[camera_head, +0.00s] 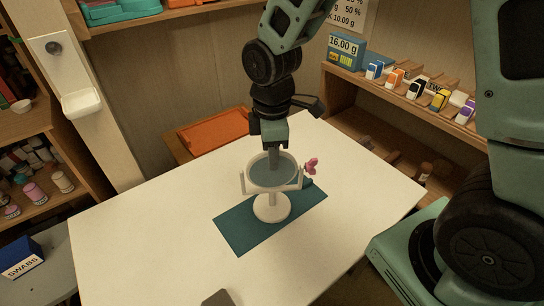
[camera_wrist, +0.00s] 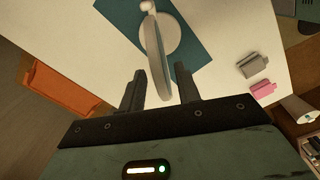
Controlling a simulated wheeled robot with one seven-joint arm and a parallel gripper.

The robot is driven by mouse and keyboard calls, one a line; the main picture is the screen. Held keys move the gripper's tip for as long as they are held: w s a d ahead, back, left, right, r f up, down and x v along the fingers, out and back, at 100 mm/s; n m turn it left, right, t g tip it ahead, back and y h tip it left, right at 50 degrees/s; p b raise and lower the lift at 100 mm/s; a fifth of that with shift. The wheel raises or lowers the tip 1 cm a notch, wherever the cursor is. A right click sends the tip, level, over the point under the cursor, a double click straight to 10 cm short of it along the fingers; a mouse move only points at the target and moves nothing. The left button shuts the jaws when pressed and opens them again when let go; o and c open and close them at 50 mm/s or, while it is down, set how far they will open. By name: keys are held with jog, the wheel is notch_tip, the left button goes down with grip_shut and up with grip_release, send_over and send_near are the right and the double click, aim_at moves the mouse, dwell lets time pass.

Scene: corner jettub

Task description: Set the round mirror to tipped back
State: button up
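The round mirror (camera_head: 271,172) has a white rim and a grey-blue face and sits between two posts of a white stand (camera_head: 271,209). The stand is on a teal mat (camera_head: 240,232) on the white table. My gripper (camera_head: 272,160) points down from above at the mirror's far upper rim. In the wrist view the mirror (camera_wrist: 155,45) appears nearly edge-on, with its lower end reaching between the two dark fingers of my gripper (camera_wrist: 160,88). The fingers are apart, with gaps on both sides of the rim. The head view hides the fingertips; contact cannot be told.
A small pink item (camera_head: 311,165) shows close to the right post. The white table (camera_head: 130,228) is mostly clear. An orange tray (camera_head: 213,131) is behind it. A shelf with small boxes (camera_head: 414,89) stands at right, and a shelf with bottles (camera_head: 34,191) at left.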

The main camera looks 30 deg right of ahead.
jog(key=shift+f, duration=0.75)
grip_shut()
